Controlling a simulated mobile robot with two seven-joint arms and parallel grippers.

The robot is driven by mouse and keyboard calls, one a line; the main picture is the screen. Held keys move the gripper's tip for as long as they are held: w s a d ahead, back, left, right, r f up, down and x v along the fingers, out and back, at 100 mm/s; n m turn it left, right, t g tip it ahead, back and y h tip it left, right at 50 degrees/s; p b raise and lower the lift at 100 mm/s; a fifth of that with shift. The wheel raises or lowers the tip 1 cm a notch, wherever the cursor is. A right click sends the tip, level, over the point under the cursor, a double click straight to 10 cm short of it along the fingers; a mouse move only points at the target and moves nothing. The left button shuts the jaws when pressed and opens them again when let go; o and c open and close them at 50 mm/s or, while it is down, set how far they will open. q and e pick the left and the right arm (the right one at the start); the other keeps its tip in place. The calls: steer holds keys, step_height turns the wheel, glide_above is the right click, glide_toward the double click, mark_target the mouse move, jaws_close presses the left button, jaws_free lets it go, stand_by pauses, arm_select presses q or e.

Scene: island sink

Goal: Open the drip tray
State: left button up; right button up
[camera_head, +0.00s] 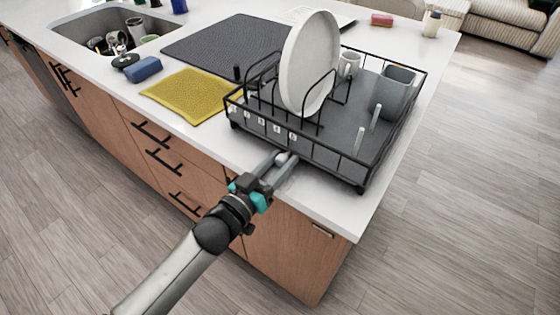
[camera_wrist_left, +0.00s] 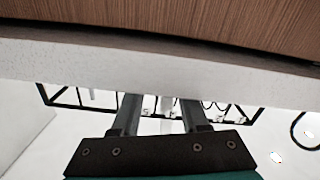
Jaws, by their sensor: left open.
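The drip tray (camera_head: 345,127) is a flat grey tray lying in the bottom of the black wire dish rack (camera_head: 315,152), near the island's right end. My left gripper (camera_head: 285,160) is at the rack's lower front edge, low over the white counter. In the left wrist view, the left gripper (camera_wrist_left: 162,110) has its two fingers apart, pointing toward the rack (camera_wrist_left: 80,102). A small pale piece shows between the fingers; I cannot tell whether it belongs to the tray or whether a finger touches it. My right gripper is not in view.
A white plate (camera_head: 310,64), a mug (camera_head: 349,63) and a grey cup (camera_head: 397,92) stand in the rack. A yellow mat (camera_head: 194,96), dark mat (camera_head: 225,47), blue sponge (camera_head: 144,69) and sink (camera_head: 118,25) lie to the left. The counter (camera_head: 338,205) is bare before the rack.

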arm_select(q)
steer(key=shift+c, duration=0.3)
jaws_close()
stand_by(1.0)
